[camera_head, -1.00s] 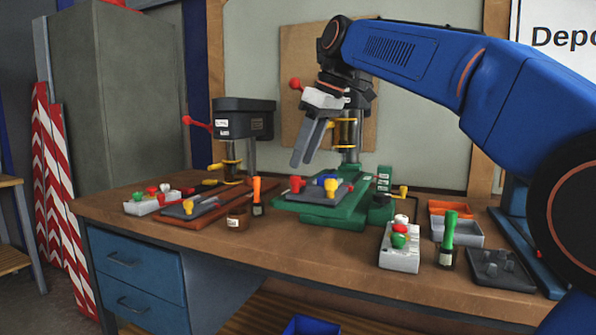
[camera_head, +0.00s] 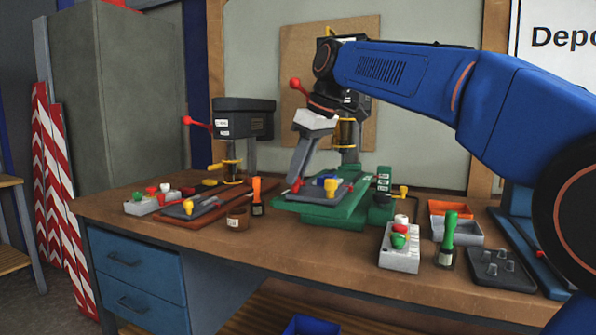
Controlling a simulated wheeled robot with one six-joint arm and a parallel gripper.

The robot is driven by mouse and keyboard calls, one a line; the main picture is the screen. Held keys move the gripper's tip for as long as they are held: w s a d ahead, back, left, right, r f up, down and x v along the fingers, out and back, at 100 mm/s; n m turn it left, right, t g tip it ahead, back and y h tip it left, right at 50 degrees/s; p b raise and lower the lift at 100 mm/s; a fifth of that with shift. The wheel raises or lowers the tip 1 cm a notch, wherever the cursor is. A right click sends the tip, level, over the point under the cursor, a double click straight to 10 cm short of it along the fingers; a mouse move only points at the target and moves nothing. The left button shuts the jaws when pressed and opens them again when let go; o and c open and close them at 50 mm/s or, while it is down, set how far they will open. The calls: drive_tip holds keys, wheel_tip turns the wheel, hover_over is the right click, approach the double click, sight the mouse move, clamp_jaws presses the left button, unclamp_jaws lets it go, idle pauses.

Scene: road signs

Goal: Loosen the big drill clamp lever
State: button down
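The big drill (camera_head: 352,95) stands at the back middle of the bench, on a green base (camera_head: 338,214), partly behind my arm. A red knob (camera_head: 297,185) sits at the left end of the grey vice on this base, with a yellow knob (camera_head: 331,187) beside it. Another yellow-knobbed lever (camera_head: 403,190) is at the base's right. I cannot tell which is the clamp lever. My gripper (camera_head: 298,178) points down with its fingertips at or just behind the red knob. The fingers overlap in this view, so their gap and any contact are hidden.
The small drill (camera_head: 243,120) stands at left on a brown base. A switch box (camera_head: 400,247), a green-handled tool (camera_head: 447,238), an orange tray (camera_head: 450,208) and a dark peg plate (camera_head: 502,270) stand at right. The front bench strip is mostly clear.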

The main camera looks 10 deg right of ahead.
drive_tip(key=a+m, duration=0.1)
drive_tip(key=m, duration=0.1)
drive_tip(key=w+a+m+t+h, duration=0.1)
drive_tip(key=m, duration=0.1)
drive_tip(key=shift+a, duration=0.25)
drive_tip(key=shift+w+a+m+t+h, duration=0.2)
drive_tip(key=shift+w+a+m+h, duration=0.2)
drive_tip(key=shift+m, duration=0.6)
drive_tip(key=shift+w+a+m+t+h, duration=0.25)
drive_tip(key=shift+w+m, duration=0.25)
drive_tip(key=shift+m, duration=0.5)
drive_tip(key=c, duration=1.6)
unclamp_jaws()
drive_tip(key=v, duration=1.7)
drive_tip(key=shift+a+r, duration=0.15)
drive_tip(key=shift+r, duration=0.1)
